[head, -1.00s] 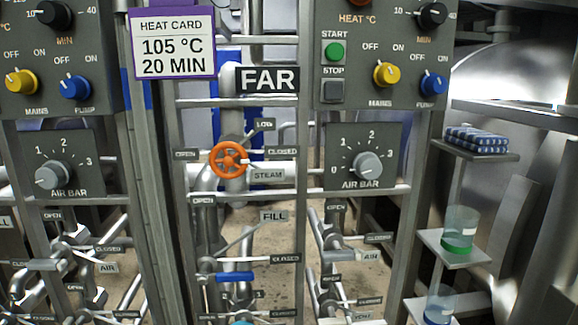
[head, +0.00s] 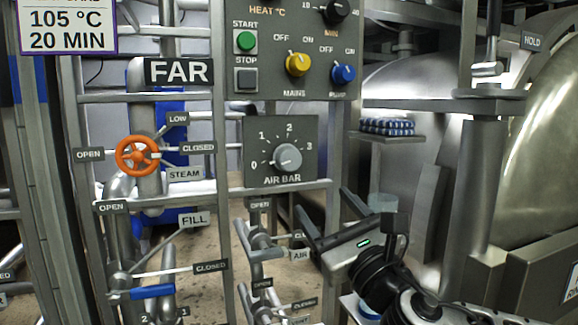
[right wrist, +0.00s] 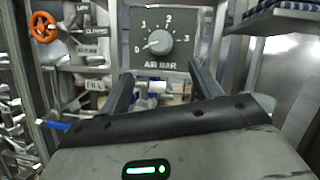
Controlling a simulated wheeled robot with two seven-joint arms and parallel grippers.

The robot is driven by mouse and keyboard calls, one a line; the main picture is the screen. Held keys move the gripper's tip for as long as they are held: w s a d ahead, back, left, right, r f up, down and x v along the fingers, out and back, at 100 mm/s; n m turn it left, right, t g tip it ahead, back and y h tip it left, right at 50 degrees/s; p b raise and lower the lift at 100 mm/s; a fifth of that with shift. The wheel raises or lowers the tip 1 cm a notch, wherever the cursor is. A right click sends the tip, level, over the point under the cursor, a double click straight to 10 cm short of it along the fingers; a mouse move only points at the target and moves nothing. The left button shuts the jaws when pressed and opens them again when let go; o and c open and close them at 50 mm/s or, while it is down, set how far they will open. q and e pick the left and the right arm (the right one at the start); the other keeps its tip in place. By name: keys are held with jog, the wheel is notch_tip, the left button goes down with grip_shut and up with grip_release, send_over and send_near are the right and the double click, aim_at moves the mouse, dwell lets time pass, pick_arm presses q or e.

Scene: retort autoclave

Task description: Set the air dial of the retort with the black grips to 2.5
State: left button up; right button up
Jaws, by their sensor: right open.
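My right gripper (head: 322,199) is open and empty, below and to the right of the dial. In the right wrist view its two fingers (right wrist: 160,74) point up toward the plate, with the dial beyond them, apart from it. A black-gripped lever (head: 493,22) stands at the upper right. My left gripper is not in view.
An orange steam wheel (head: 137,155) is left of the dial. A heat panel (head: 270,75) with buttons and knobs is above it. Pipes with AIR and FILL levers run below. A shelf (head: 385,136) with blue packs is at the right.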

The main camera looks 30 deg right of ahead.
aim_at(293, 164)
jog(key=p+x, duration=0.3)
jog(key=x, duration=1.2)
jog(key=c, duration=1)
